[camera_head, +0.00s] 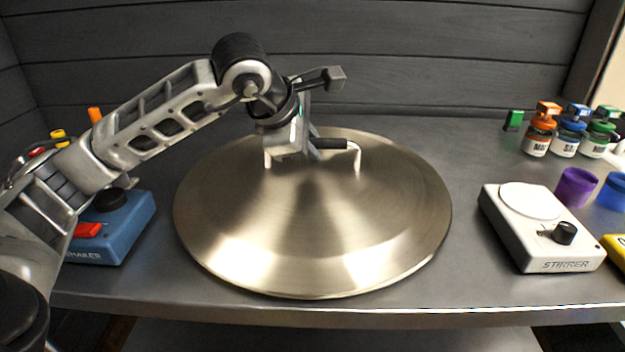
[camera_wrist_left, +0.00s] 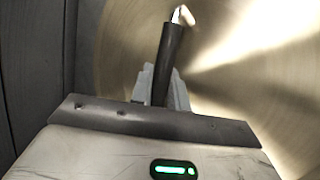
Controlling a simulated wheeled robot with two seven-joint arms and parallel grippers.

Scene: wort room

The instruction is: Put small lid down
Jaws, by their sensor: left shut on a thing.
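A wide, round, brushed-metal lid (camera_head: 310,235) is in the middle of the head view, over the grey worktop. It looks roughly level, and I cannot tell whether its rim touches the worktop. Its bar handle has a black grip (camera_head: 332,144) and bent metal ends. My left gripper (camera_head: 312,152) comes down from above and is shut on this handle. In the left wrist view the dark handle (camera_wrist_left: 164,62) runs between the fingers (camera_wrist_left: 160,88), with the lid's shiny surface (camera_wrist_left: 230,70) behind it. What lies under the lid is hidden. My right gripper is not in view.
A blue device with a red switch (camera_head: 89,230) stands left of the lid, partly behind my left arm. A white stirrer (camera_head: 540,235) stands to the right, near purple (camera_head: 575,187) and blue cups (camera_head: 612,190). Several small bottles (camera_head: 538,135) stand at the back right. The worktop's front edge (camera_head: 300,314) is close to the lid.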

